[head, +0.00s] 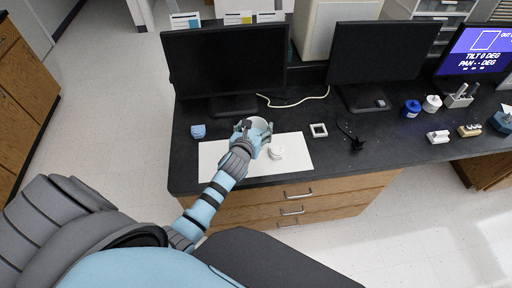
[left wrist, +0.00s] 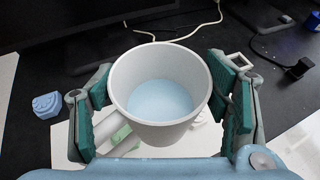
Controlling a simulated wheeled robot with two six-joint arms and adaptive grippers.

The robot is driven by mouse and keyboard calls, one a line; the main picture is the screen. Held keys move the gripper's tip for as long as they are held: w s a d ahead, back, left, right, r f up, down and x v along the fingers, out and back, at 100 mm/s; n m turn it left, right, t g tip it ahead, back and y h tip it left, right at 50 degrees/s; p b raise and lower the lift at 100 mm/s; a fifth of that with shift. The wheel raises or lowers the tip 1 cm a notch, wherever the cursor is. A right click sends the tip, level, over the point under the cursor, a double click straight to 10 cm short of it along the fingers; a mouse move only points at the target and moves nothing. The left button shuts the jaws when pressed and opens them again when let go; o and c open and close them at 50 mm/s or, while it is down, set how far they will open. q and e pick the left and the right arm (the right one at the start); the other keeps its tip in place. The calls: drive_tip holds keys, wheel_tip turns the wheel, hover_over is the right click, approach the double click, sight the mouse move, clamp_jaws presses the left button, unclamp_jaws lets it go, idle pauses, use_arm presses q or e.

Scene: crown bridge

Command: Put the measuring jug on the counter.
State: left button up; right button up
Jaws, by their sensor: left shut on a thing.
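The measuring jug (left wrist: 160,128) is a white, round vessel with a pale blue inside bottom, seen from above in the left wrist view. In the head view the jug (head: 258,123) shows at the end of my left arm. My left gripper (left wrist: 165,110) has its green-padded fingers on both sides of the jug and is shut on it. In the head view the left gripper (head: 252,134) is over the white mat near the counter's front. The counter (head: 355,165) is black. I cannot tell the gap under the jug. My right gripper is not in view.
A white mat (head: 295,165) lies below the gripper, with a white dental model (head: 275,152) on it. A blue model (head: 198,131) is left, a square frame (head: 318,130) right. Two dark monitors (head: 225,62) stand behind. Bare counter lies right of the mat.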

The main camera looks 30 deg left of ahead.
use_arm(q)
drive_tip(key=f+b, duration=0.1)
drive_tip(key=f, duration=0.1)
drive_tip(key=s+f+b, duration=0.1)
drive_tip(key=f+b, duration=0.1)
drive_tip(key=f, duration=0.1)
drive_tip(key=shift+s+f+b, duration=0.1)
drive_tip(key=shift+f+b, duration=0.2)
drive_tip(key=f+b, duration=0.1)
drive_tip(key=f, duration=0.1)
drive_tip(key=w+f+b, duration=0.1)
drive_tip(key=f+b, duration=0.1)
drive_tip(key=w+f+b, duration=0.1)
drive_tip(key=f, duration=0.1)
drive_tip(key=shift+f, duration=0.4)
drive_tip(key=shift+s+r, duration=0.45)
drive_tip(key=shift+s, duration=0.05)
drive_tip(key=o, duration=1.6)
drive_tip(key=shift+f, duration=0.25)
drive_tip(key=o, duration=0.3)
drive_tip(key=shift+a, duration=0.1)
drive_tip(key=shift+o, duration=0.2)
drive_tip(key=shift+w, duration=0.2)
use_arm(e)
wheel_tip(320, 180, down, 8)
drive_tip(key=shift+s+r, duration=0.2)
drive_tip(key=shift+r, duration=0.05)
use_arm(q)
drive_tip(key=shift+r, duration=0.1)
